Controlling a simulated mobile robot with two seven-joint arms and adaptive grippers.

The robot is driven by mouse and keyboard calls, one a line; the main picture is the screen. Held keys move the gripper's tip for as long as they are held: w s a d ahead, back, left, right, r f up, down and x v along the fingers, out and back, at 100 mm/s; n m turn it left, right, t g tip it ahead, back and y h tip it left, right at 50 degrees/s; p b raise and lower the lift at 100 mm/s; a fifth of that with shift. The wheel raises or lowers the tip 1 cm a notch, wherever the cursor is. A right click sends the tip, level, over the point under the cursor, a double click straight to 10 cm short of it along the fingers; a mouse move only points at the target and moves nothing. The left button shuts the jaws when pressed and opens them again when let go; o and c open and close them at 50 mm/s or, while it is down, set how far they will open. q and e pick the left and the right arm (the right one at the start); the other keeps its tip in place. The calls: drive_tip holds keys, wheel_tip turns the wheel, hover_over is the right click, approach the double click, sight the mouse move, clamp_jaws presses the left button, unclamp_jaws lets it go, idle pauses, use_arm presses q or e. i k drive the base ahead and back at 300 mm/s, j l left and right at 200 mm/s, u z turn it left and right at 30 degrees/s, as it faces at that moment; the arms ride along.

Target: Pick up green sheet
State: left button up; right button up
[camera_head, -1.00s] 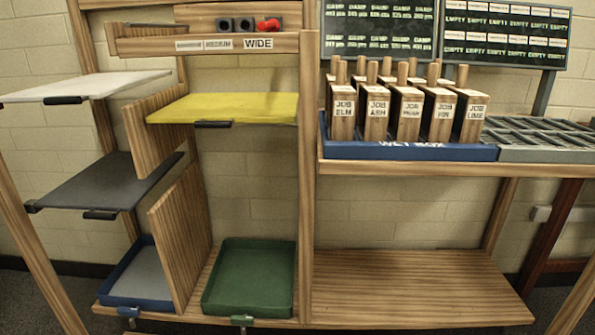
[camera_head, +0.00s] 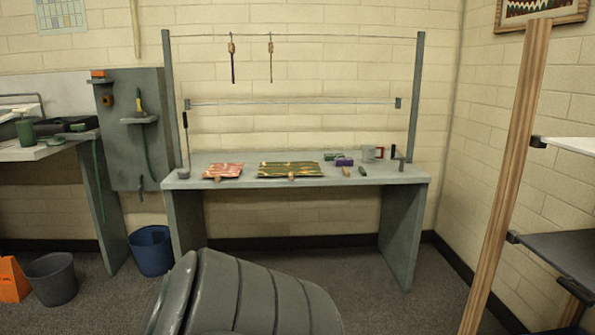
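A green patterned sheet (camera_head: 290,169) lies flat on the grey table (camera_head: 188,182) against the back wall. A small tan object (camera_head: 291,176) sits at its front edge. A red patterned sheet (camera_head: 222,170) lies to its left on the same table, with another small tan piece at its front edge. Neither of my grippers is in view. A grey ribbed shape at the bottom middle hides part of the floor in front of the table.
Small items, among them a purple block (camera_head: 344,161), lie right of the green sheet. A blue bin (camera_head: 151,250), a grey bin (camera_head: 51,279) and an orange object (camera_head: 12,280) stand on the floor at left. A wooden rack post (camera_head: 508,170) rises at right.

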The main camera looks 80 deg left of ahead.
sight(307, 167)
drive_tip(key=u, duration=2.6)
drive_tip(key=i+l+u, duration=0.55)
drive_tip(key=i+l, duration=0.25)
